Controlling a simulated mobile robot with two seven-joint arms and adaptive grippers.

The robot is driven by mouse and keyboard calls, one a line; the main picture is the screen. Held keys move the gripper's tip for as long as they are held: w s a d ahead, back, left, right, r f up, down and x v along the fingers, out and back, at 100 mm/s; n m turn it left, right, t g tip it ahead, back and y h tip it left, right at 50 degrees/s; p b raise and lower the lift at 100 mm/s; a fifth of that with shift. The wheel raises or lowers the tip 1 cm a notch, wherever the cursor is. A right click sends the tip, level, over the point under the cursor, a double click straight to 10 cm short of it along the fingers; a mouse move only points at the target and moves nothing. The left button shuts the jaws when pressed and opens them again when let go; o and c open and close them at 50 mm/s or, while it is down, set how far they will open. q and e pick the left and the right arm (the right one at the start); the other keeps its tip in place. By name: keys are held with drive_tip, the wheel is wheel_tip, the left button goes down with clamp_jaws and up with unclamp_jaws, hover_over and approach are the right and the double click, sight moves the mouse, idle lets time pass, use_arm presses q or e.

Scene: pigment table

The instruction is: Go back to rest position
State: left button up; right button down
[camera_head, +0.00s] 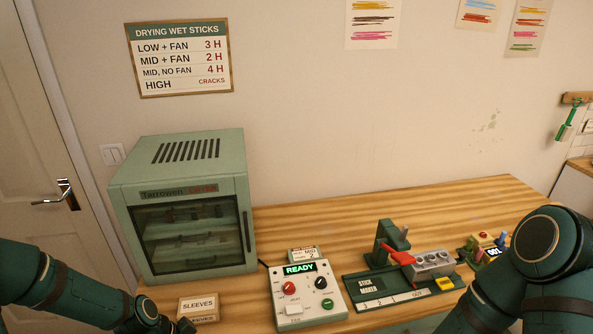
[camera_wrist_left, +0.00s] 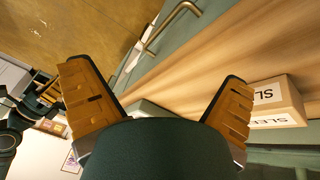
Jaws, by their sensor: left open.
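My left arm enters the head view at the lower left, with only a bit of the left gripper (camera_head: 184,325) showing at the bottom edge, close to the box labelled SLEEVES (camera_head: 199,309). In the left wrist view the left gripper (camera_wrist_left: 157,78) has its two orange-padded fingers spread wide with nothing between them. The SLEEVES box also shows there (camera_wrist_left: 278,103), beside the right-hand finger and apart from it. My right arm fills the lower right of the head view; its gripper is out of the picture.
A green dryer (camera_head: 190,200) stands at the table's left. A control box reading READY (camera_head: 304,296) and a stick maker (camera_head: 400,282) stand in front, with a small device (camera_head: 487,248) further right. The back of the wooden table (camera_head: 400,212) is clear.

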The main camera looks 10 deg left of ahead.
use_arm(q)
drive_tip(key=s+d+f+n+g, duration=0.1)
drive_tip(key=s+d+f+n, duration=0.45)
drive_tip(key=d, duration=0.25)
drive_tip(key=s+d+f+n, duration=0.5)
drive_tip(key=d+n, duration=0.2)
drive_tip(key=w+d+m+t+b, duration=0.1)
drive_tip(key=w+d+b, duration=0.1)
drive_tip(key=w+b, duration=0.4)
drive_tip(key=shift+w+d+f+m+t+y, duration=0.2)
drive_tip(key=shift+d+f+m+t+y, duration=0.15)
drive_tip(key=shift+f+t, duration=0.1)
use_arm(e)
wheel_tip(320, 180, down, 6)
drive_tip(key=s, duration=0.1)
drive_tip(key=shift+a+f, duration=0.15)
